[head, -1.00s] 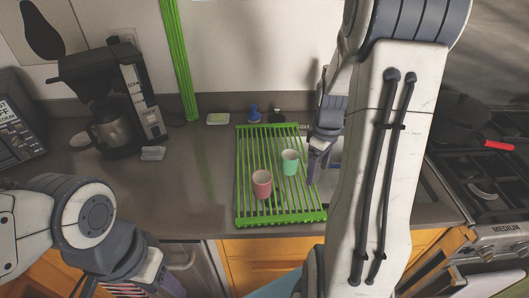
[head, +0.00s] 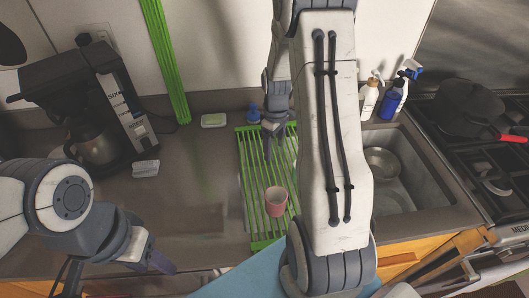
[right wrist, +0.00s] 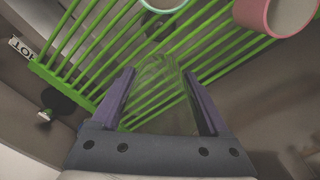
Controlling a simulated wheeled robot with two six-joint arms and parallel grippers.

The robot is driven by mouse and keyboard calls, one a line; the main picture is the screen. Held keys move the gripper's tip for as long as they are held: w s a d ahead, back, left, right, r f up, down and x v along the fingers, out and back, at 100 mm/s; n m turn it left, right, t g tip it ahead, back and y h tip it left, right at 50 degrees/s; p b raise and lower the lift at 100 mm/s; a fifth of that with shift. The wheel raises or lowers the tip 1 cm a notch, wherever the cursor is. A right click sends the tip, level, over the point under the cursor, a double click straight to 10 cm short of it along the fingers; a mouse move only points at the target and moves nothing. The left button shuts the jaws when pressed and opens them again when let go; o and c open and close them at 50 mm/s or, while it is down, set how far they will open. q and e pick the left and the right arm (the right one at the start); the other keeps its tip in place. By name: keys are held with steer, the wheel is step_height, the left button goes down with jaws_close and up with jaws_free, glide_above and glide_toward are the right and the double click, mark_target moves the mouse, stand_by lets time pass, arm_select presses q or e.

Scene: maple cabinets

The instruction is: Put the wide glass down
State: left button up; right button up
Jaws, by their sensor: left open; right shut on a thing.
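A clear glass, the wide glass (right wrist: 158,75), shows faintly between the fingers of my right gripper (right wrist: 160,98) in the right wrist view. That gripper is shut on it, over the green slatted rack (right wrist: 85,42). In the head view my right gripper (head: 268,148) is at the rack's back part, and I cannot make out the glass there. I cannot tell whether the glass touches the rack (head: 248,180). My left gripper (head: 150,260) is open and empty near the counter's front edge.
A pink cup (head: 277,203) stands on the rack. A mint cup (right wrist: 165,5) is also there, hidden by my arm in the head view. A coffee maker (head: 85,95) stands left; the sink (head: 435,185) is right.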

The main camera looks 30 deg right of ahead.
mark_target(264, 162)
steer(key=w, duration=0.1)
steer(key=w+a+f, duration=0.1)
steer(key=w+f, duration=0.1)
steer(key=shift+a+p, duration=0.3)
steer(key=shift+p, duration=0.05)
step_height(264, 162, down, 4)
steer(key=shift+r+p, duration=0.15)
steer(key=shift+p, duration=0.6)
steer(key=shift+f, duration=0.2)
steer(key=shift+f, duration=0.2)
steer(key=o, duration=1.4)
steer(key=shift+r, duration=0.1)
